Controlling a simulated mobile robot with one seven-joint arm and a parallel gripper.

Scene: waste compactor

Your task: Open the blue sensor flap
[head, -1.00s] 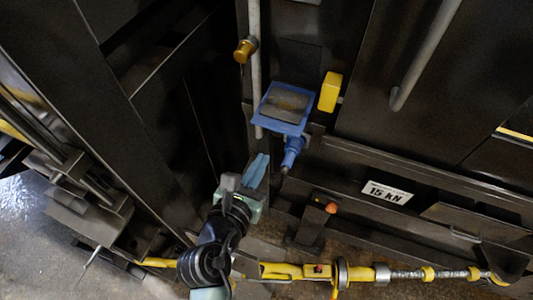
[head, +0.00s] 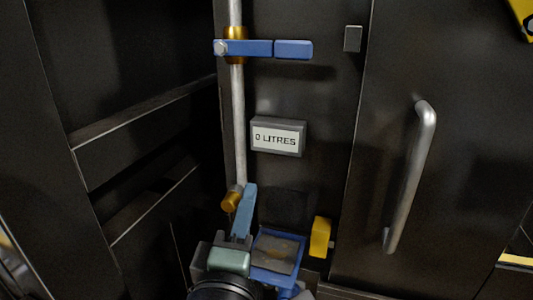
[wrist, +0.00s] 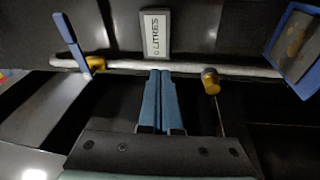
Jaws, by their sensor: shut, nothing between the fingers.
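The blue flap with a grey plate on its face (head: 273,252) is low in the head view, partly hidden by my gripper. It also shows at the right edge of the wrist view (wrist: 302,48). Whether it is open or closed is hard to tell. My gripper (head: 247,190) is shut and empty, its blue fingers pointing up just left of the flap, apart from it. In the wrist view the closed fingers (wrist: 160,76) point at the grey pipe (wrist: 185,71), with the flap off to the right.
A yellow block (head: 320,238) sits right of the flap. A brass knob (head: 231,199) is by the pipe near my fingertips. Above are a "0 LITRES" sign (head: 277,137) and a blue lever (head: 262,48) on the pipe. A door handle (head: 411,175) is at right.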

